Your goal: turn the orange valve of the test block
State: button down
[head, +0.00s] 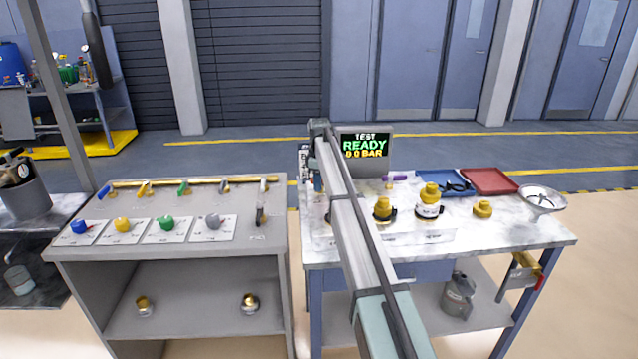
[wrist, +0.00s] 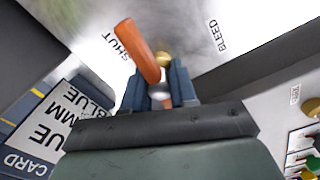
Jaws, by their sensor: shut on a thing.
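The orange valve (wrist: 142,50) shows in the wrist view as an orange lever, slanting up and left from between my fingers. Its outer end lies beside the printed word SHUT; the word BLEED is printed to the right. My gripper (wrist: 160,88) has its two blue fingers closed around the inner end of the lever. A brass part and a silver part show at the fingers. In the head view my arm covers most of the test block and the valve cannot be made out. The test display (head: 364,147) reads READY and 0.0 BAR.
Yellow-capped containers (head: 429,202) stand right of my arm on the marble-topped table (head: 470,245). A red tray (head: 489,181), a blue tray (head: 445,182) and a funnel (head: 541,199) are farther right. A grey bench (head: 180,258) with colored knobs stands at left. A BLUE card (wrist: 62,120) lies left in the wrist view.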

jog(key=shift+n, duration=0.7)
jog(key=c, duration=0.9)
grip_release()
notch_tip(320, 180, up, 14)
jog(key=shift+a+f, duration=0.1)
